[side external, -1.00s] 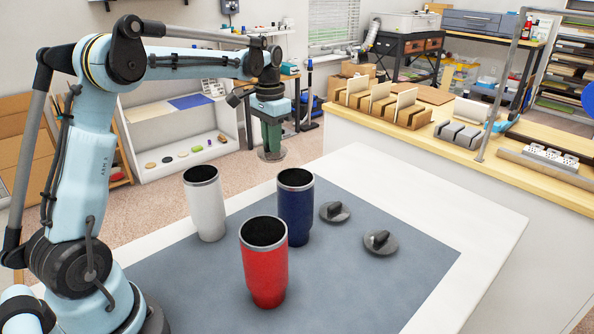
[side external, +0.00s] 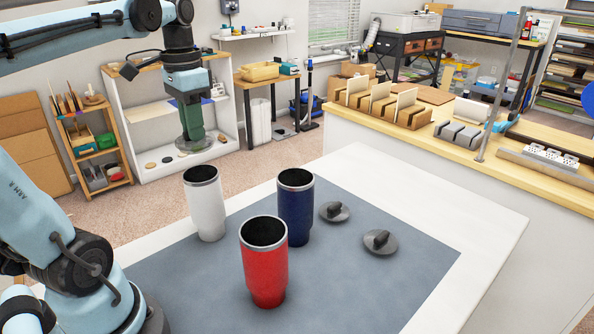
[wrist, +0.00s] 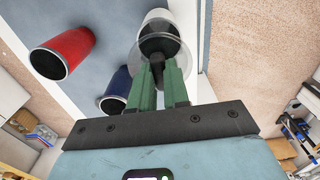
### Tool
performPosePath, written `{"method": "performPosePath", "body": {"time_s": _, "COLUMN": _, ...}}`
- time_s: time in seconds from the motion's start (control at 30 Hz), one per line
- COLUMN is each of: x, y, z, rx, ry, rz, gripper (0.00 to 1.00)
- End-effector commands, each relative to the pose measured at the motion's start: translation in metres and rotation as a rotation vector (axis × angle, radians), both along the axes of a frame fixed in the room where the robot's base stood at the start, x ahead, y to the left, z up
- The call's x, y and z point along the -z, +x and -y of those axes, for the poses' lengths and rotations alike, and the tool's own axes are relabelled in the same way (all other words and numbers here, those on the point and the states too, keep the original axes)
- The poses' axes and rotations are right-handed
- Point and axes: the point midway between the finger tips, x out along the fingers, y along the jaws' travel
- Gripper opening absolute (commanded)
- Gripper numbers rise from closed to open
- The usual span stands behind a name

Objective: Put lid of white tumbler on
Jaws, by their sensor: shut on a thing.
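The white tumbler (side external: 205,204) stands upright with its top open at the back left of the grey mat. My gripper (side external: 194,143) is shut on a round lid (side external: 196,147) and holds it in the air above and slightly left of the white tumbler. In the wrist view, the green fingers (wrist: 161,82) grip the lid's dark knob, and its clear-edged disc (wrist: 135,52) overlaps the white tumbler (wrist: 160,20). A gap between lid and tumbler shows in the side view.
An open blue tumbler (side external: 296,207) and an open red tumbler (side external: 264,262) stand close by on the mat (side external: 350,290). Two grey lids with knobs (side external: 334,211) (side external: 380,242) lie to the right. The mat's front right is clear.

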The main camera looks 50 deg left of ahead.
Motion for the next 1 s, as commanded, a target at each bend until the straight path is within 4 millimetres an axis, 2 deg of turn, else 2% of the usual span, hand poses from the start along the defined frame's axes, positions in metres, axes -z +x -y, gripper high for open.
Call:
{"method": "performPosePath", "body": {"time_s": 0.47, "x": 0.002, "y": -0.002, "z": 0.001, "rx": 0.000, "ry": 0.000, "rz": 0.000, "gripper": 0.00}}
{"method": "performPosePath", "body": {"time_s": 1.0, "x": 0.045, "y": -0.002, "z": 0.000, "rx": 0.000, "ry": 0.000, "rz": 0.000, "gripper": 0.00}}
